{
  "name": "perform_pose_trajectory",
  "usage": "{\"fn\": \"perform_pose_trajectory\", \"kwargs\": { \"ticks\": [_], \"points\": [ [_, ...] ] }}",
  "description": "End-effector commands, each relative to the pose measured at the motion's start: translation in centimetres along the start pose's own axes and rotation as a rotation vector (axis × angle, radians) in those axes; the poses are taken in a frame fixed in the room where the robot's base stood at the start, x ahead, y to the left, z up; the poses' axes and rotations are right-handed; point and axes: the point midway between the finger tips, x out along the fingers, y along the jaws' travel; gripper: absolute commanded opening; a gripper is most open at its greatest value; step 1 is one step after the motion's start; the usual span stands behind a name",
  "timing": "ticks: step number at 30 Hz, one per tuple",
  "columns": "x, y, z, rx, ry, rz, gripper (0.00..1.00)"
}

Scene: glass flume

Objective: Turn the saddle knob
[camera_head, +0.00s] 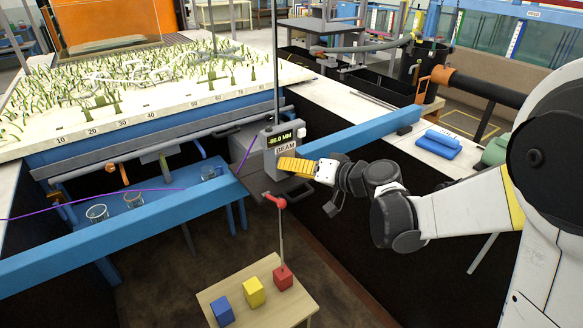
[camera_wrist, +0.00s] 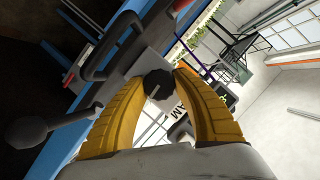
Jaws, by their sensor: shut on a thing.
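The saddle (camera_head: 286,140) is a grey box on the blue cross beam, with a small lit display and a BEAM label. My gripper (camera_head: 281,165) has yellow fingers and reaches the saddle's front from the right, just below the label. In the wrist view the saddle knob (camera_wrist: 158,85) is dark and faceted, with a pale line on its face. It sits between the fingertips of my gripper (camera_wrist: 160,80), which are shut on it. In the head view the fingers hide the knob.
A red-ended lever (camera_head: 275,201) hangs below the saddle, above a wooden table (camera_head: 285,312) with blue, yellow and red blocks. The blue beam (camera_head: 120,234) runs across the flume. A planted bed (camera_head: 140,85) lies behind. Blue objects (camera_head: 438,143) rest on the right ledge.

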Motion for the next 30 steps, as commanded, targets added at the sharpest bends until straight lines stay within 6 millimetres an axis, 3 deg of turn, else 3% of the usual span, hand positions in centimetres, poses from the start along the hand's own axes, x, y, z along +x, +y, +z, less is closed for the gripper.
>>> {"fn": "perform_pose_trajectory", "kwargs": {
  "ticks": [2, 3, 5, 17, 30],
  "points": [
    [0.0, 0.0, 0.0, -0.001, 0.0, 0.0, 0.03],
    [0.0, 0.0, 0.0, -0.001, 0.0, 0.0, 0.39],
    [0.0, 0.0, 0.0, -0.001, 0.0, 0.0, 0.56],
    [-0.7, 0.0, -0.1, 0.0, 0.001, 0.002, 0.56],
    [-9.6, 0.1, -0.1, 0.0, 0.003, 0.004, 0.56]
  ]
}}
